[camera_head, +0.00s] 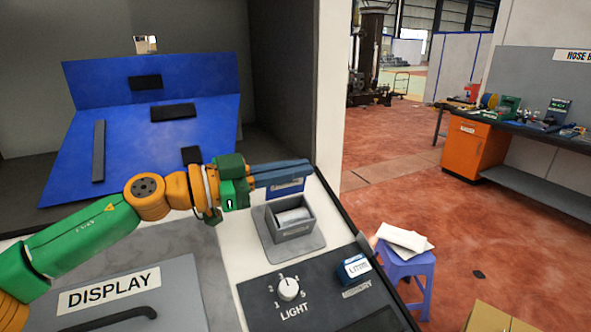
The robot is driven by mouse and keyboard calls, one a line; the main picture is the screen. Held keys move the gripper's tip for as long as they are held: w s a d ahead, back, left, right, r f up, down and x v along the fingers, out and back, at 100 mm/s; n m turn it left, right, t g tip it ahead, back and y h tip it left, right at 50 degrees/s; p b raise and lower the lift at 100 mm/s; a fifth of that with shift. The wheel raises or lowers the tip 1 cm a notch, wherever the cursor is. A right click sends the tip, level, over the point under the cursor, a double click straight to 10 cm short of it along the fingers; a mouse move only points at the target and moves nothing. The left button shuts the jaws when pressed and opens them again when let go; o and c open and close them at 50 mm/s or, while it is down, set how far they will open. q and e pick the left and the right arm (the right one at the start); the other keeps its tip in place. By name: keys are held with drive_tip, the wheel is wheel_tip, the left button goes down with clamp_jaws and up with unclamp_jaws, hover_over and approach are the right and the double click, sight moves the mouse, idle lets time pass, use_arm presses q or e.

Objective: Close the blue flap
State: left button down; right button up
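My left gripper (308,170) reaches in from the left, its long blue-grey fingers lying close together, apparently shut with nothing seen between them. A small blue piece with a pale label (288,187) shows just below the fingers, partly hidden by them; I cannot tell if they touch. A large blue panel (215,125) lies sloping in the recess at the left, with a raised blue back part (100,82) behind it. Dark strips and pads sit on it. Which blue part is the flap is not clear from this view. My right gripper is not in view.
A grey open box (268,228) stands on the white counter just below the fingers. A dark panel with a LIGHT knob (288,288) and a blue labelled block (354,268) is nearer. A DISPLAY panel (185,290) has a black handle. A blue stool (408,268) stands right.

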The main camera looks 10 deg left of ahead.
use_arm(q)
drive_tip(key=shift+f, duration=0.5)
drive_tip(key=m, duration=0.1)
drive_tip(key=s+m, duration=0.1)
drive_tip(key=m, duration=0.1)
drive_tip(key=shift+s+d+f, duration=0.1)
drive_tip(key=shift+d+f, duration=0.05)
drive_tip(key=shift+d, duration=0.2)
drive_tip(key=shift+s+d+f+m, duration=0.15)
drive_tip(key=shift+s+m, duration=0.05)
drive_tip(key=shift+m, duration=0.75)
drive_tip(key=shift+s+d+f+m, duration=0.1)
drive_tip(key=shift+s+m, duration=0.1)
drive_tip(key=shift+m, duration=0.75)
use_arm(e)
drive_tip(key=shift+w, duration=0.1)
use_arm(q)
drive_tip(key=c, duration=0.9)
unclamp_jaws()
drive_tip(key=shift+a, duration=0.25)
drive_tip(key=shift+o, duration=0.3)
drive_tip(key=shift+w+a+f, duration=0.1)
drive_tip(key=shift+w+a, duration=0.15)
drive_tip(key=shift+a, duration=0.15)
drive_tip(key=shift+d, duration=0.1)
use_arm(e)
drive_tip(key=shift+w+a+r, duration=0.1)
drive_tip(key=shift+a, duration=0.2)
